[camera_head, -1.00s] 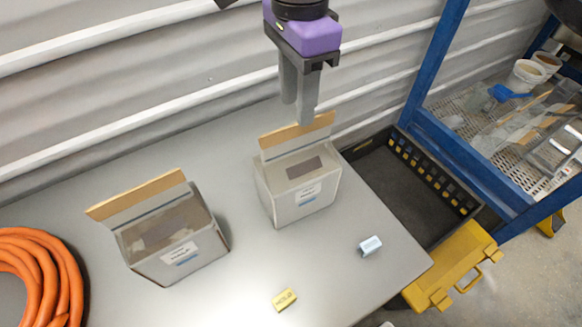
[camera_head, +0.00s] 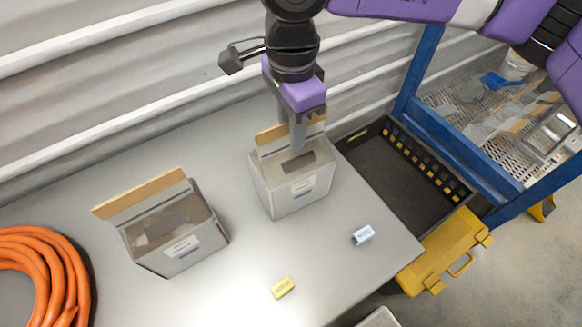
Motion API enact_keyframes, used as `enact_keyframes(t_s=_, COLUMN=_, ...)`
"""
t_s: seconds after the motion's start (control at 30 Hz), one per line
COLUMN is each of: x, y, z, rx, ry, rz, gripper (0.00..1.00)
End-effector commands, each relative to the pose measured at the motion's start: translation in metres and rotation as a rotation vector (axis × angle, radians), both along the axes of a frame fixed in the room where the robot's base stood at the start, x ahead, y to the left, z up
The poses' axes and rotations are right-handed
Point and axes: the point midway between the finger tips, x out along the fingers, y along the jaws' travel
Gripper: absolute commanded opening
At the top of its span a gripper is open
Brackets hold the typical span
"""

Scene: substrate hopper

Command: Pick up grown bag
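Two white box-shaped bags with labels and raised tan-edged back flaps stand upright on a grey table. The right bag (camera_head: 297,195) is below my gripper, and the left bag (camera_head: 185,248) stands apart from it. My gripper (camera_head: 291,138) points down at the right bag's flap (camera_head: 268,136). Its near finger hangs in front of the flap, above the bag's top. The other finger appears to be behind the flap, its tip hidden. The fingers look apart. The bag rests on the table.
An orange hose coil (camera_head: 45,270) lies at the left. A yellow block (camera_head: 283,288) and a pale blue block (camera_head: 362,235) lie in front. A black tray (camera_head: 395,185), a yellow case (camera_head: 440,258) and a blue-framed rack (camera_head: 455,145) are at the right. Corrugated wall stands behind.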

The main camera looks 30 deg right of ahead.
Motion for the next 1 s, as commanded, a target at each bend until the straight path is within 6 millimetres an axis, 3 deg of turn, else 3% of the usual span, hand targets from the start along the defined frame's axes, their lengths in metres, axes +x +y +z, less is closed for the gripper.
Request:
enact_keyframes(t_s=0.03, x=0.0001, y=0.0, z=0.0002, rx=0.0, ry=0.0, rz=0.0, gripper=0.12)
enact_keyframes(t_s=0.1, x=0.0001, y=0.0, z=0.0002, rx=0.0, ry=0.0, rz=0.0, gripper=0.0)
enact_keyframes(t_s=1.0, x=-0.0003, y=0.0002, z=0.0005, rx=0.0, ry=0.001, rz=0.0, gripper=0.0)
